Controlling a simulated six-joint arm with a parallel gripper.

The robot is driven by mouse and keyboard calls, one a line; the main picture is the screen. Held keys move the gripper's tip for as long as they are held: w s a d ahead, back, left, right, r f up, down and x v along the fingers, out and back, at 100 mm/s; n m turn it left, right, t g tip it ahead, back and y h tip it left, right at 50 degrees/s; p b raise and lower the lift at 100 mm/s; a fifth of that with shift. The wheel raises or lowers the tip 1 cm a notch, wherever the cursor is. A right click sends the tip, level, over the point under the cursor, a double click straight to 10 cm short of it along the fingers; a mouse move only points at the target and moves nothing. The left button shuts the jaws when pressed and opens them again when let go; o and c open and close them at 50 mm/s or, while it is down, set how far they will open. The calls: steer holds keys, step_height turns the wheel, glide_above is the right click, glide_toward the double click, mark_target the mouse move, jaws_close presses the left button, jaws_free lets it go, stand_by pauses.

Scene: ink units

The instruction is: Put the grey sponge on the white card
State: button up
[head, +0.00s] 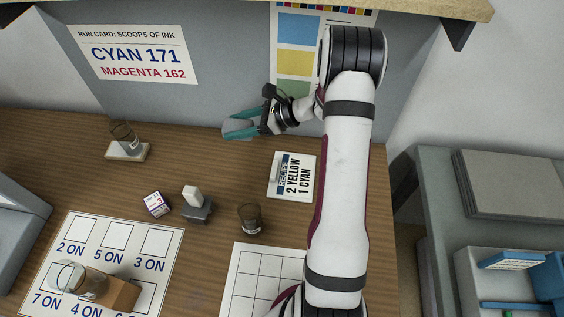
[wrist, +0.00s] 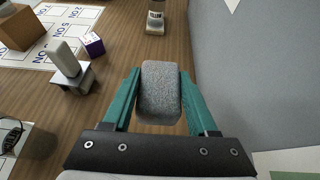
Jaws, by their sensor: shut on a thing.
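My gripper (head: 241,128) is at the back of the table, close to the grey back panel. Its teal fingers (wrist: 158,80) are shut on the grey sponge (wrist: 160,92), one on each side. In the head view the sponge (head: 238,125) is partly hidden by the fingers. It appears held above the wood. A white card (head: 308,176) with recipe lettering lies flat on the table, nearer than the gripper and to its right. Nothing lies on it. I cannot tell for sure that this is the card named in the task.
A glass (head: 123,135) stands on a pale block at the back left. A white block (head: 193,196) on a grey stand, a small purple-and-white box (head: 156,203) and a dark cup (head: 250,217) stand mid-table. A numbered sheet (head: 165,270) and a grid sheet (head: 250,262) lie in front.

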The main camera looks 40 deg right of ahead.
steer(key=s+d, duration=0.6)
steer(key=s, duration=0.6)
steer(key=s+d, duration=0.6)
steer(key=s, duration=0.5)
glide_above(277, 171)
steer(key=s+d, duration=0.3)
step_height(277, 171, down, 6)
steer(key=shift+w+d+f, duration=0.1)
steer(key=shift+f, duration=0.05)
steer(key=shift+w+f, duration=0.1)
steer(key=shift+f, duration=1.8)
steer(key=o, duration=1.3)
steer(key=shift+f, duration=0.15)
